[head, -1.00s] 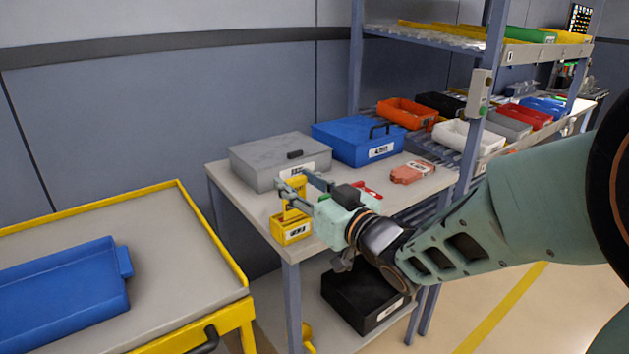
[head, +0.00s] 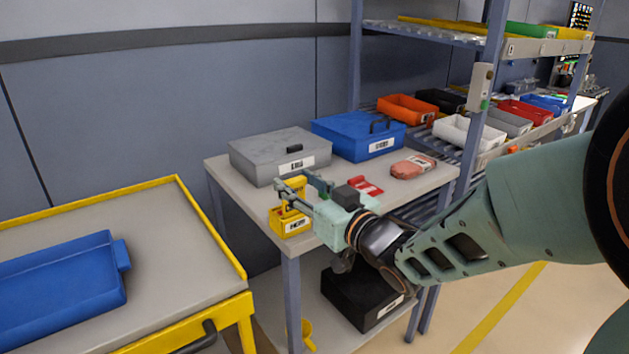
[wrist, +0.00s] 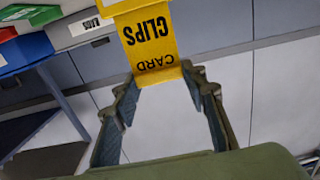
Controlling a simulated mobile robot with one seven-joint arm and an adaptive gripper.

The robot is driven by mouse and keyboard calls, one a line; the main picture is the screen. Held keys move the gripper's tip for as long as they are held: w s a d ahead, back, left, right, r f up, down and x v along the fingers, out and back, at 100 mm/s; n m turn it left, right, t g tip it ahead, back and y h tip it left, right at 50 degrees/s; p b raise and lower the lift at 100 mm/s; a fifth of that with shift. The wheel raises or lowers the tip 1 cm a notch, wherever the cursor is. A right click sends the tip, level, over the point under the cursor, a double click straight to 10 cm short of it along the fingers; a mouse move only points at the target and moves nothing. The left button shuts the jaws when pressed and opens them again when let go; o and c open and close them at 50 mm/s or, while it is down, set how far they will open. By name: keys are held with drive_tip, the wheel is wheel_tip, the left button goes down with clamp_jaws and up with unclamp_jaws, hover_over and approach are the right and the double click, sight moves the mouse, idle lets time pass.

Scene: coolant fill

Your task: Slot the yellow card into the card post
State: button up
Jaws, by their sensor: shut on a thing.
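In the wrist view, a flat yellow piece lettered CARD CLIPS (wrist: 152,40), which I take for the yellow card, lies between my fingertips (wrist: 160,78). The lettering is upside down there. In the head view, my gripper (head: 290,195) is at the table's near left corner, shut around this yellow piece. An upright yellow part (head: 298,184) shows by the fingers, just above a small yellow bin (head: 291,224) with a white label. The fingers hide part of it, and I cannot tell whether card and bin touch. I cannot identify the card post with certainty.
A grey case (head: 270,165) and a blue case (head: 355,148) stand behind my gripper. A red item (head: 365,185) and an orange pack (head: 411,166) lie right. A pale unit with a green mark (head: 481,86) is on the rack upright. A yellow-edged cart (head: 180,265) stands left.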

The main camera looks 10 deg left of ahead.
drive_tip(key=shift+f+b, duration=1.65)
drive_tip(key=shift+f, duration=0.2)
drive_tip(key=o, duration=0.9)
drive_tip(key=shift+r, duration=0.1)
drive_tip(key=v, duration=0.7)
drive_tip(key=shift+s+d, duration=0.15)
drive_tip(key=shift+d, duration=0.05)
